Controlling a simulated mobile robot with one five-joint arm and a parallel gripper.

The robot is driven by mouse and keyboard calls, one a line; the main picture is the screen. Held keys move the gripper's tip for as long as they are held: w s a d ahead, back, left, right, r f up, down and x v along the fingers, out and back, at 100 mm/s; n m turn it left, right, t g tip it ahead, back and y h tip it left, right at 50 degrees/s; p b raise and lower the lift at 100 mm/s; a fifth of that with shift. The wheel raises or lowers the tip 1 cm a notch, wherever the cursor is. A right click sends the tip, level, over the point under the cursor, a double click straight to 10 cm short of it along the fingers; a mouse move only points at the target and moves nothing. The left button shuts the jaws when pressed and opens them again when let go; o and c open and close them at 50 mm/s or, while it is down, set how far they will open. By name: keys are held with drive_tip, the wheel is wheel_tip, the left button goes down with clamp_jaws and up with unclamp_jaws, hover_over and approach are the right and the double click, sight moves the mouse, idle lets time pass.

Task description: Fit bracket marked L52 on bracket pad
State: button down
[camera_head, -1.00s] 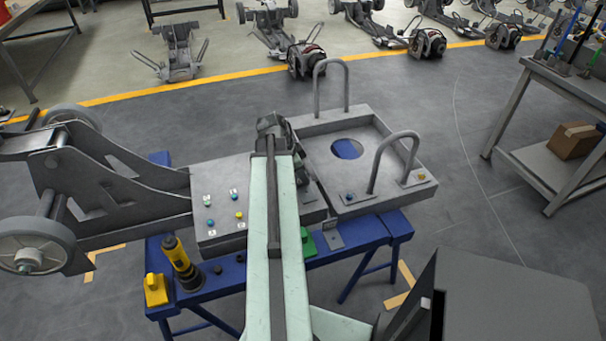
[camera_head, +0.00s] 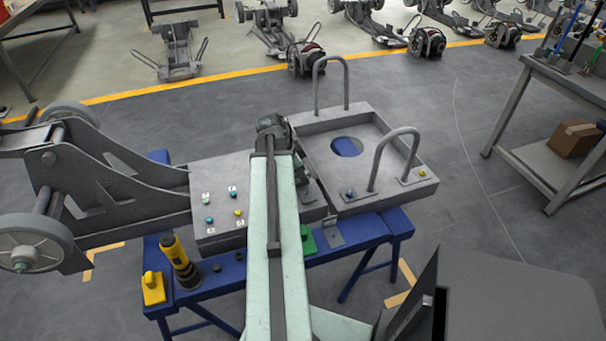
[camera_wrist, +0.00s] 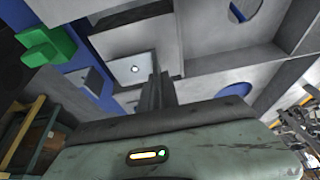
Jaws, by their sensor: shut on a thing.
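My gripper (camera_wrist: 156,90) shows in the wrist view, with its fingers shut on the upright tab of a grey bracket (camera_wrist: 116,71). The bracket's flat plate has a small round hole and reaches out past the fingers. No mark on it can be read. In the head view my arm mostly hides the gripper, which hangs over the middle of the grey chassis (camera_head: 205,235). A second small grey bracket (camera_head: 336,239) with an upright labelled tab lies on the blue bench. I cannot tell which spot is the bracket pad.
The chassis deck has blue and yellow bolts with small labels. At right is a shallow tray section (camera_head: 318,173) with two tall hoops and an oval hole. A green block (camera_head: 308,240), a yellow-black driver (camera_head: 181,262) and a yellow block (camera_head: 152,288) stand on the blue bench (camera_head: 360,232).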

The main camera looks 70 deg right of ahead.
drive_tip(key=shift+f+b, duration=0.9)
drive_tip(key=shift+f, duration=0.1)
drive_tip(key=c, duration=1.5)
unclamp_jaws()
drive_tip(key=shift+r, duration=0.1)
drive_tip(key=shift+w+r+p, duration=0.1)
drive_tip(key=shift+r+p, duration=0.4)
drive_tip(key=shift+p, duration=0.1)
drive_tip(key=p+v, duration=0.6)
drive_tip(key=shift+w+a+r, duration=0.2)
drive_tip(key=shift+r, duration=0.1)
